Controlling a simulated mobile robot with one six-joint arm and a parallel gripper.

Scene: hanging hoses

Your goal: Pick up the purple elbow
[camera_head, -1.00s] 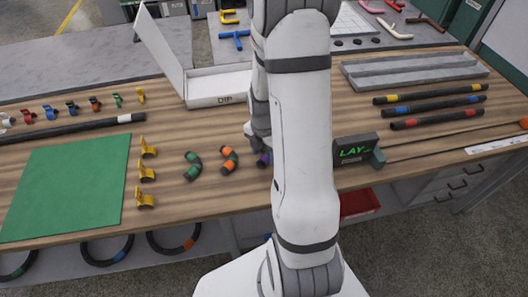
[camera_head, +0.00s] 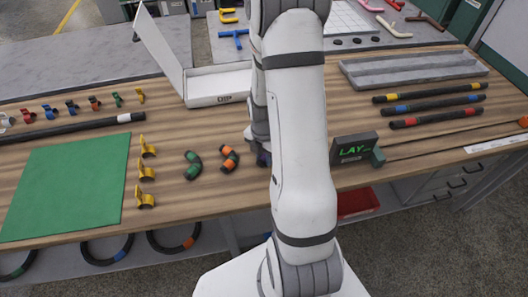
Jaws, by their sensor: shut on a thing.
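The purple elbow (camera_head: 263,159) shows only as a small dark purple patch beside my arm, just right of the orange elbow (camera_head: 229,158). Most of it is hidden behind my arm and gripper. My gripper (camera_head: 262,146) is low over the wooden table there, mostly hidden by my own arm links. It is shut on the purple elbow. I cannot tell whether the elbow still touches the table. A green elbow (camera_head: 193,165) lies further left.
Yellow clips (camera_head: 146,173) and a green mat (camera_head: 66,186) lie to the left. A "LAY" display box (camera_head: 354,148) stands right of my arm. Dark hoses with coloured bands (camera_head: 436,106) lie at the right. A white open box (camera_head: 215,86) stands behind.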

